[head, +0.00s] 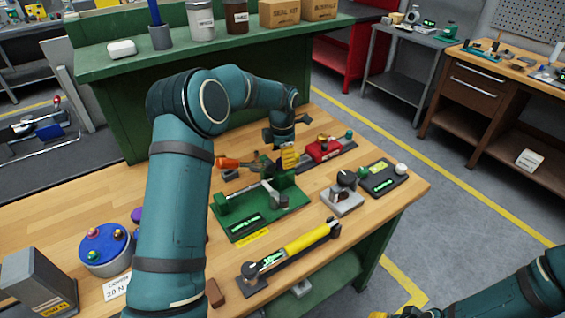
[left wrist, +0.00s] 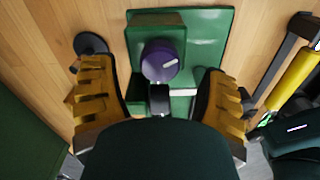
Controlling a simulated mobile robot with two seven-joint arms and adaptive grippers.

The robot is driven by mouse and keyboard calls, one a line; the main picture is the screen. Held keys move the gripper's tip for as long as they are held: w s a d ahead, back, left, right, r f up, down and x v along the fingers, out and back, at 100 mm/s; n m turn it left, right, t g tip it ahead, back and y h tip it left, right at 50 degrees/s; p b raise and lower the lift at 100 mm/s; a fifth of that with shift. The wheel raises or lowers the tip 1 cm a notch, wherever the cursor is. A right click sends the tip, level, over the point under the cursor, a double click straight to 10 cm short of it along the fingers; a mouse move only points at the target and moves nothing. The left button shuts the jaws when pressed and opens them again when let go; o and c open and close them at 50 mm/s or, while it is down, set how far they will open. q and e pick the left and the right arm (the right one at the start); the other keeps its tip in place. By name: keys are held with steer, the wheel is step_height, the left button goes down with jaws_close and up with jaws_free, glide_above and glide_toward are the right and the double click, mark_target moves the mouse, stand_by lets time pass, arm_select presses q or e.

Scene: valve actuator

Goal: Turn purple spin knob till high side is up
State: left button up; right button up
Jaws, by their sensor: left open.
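The purple knob (left wrist: 161,61) shows in the left wrist view, round, with a short white mark on its face. It sits on a green fixture (left wrist: 207,30), which also shows in the head view (head: 232,227); I cannot make out the knob there. My left gripper (left wrist: 156,75) is open, with one yellow finger on each side of the knob and a visible gap to both. In the head view the left gripper (head: 287,157) is over the back right of the green fixture. My right gripper (head: 405,313) is barely in view at the bottom edge.
A grey block with a dark knob (head: 342,197) and a dark box with a green display (head: 383,178) stand to the right. A red device (head: 322,149) is behind. A blue round base (head: 104,252) stands left.

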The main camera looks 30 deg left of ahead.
arm_select(q)
steer(key=shift+f, duration=1.2)
steer(key=c, duration=1.2)
steer(key=shift+c, duration=0.2)
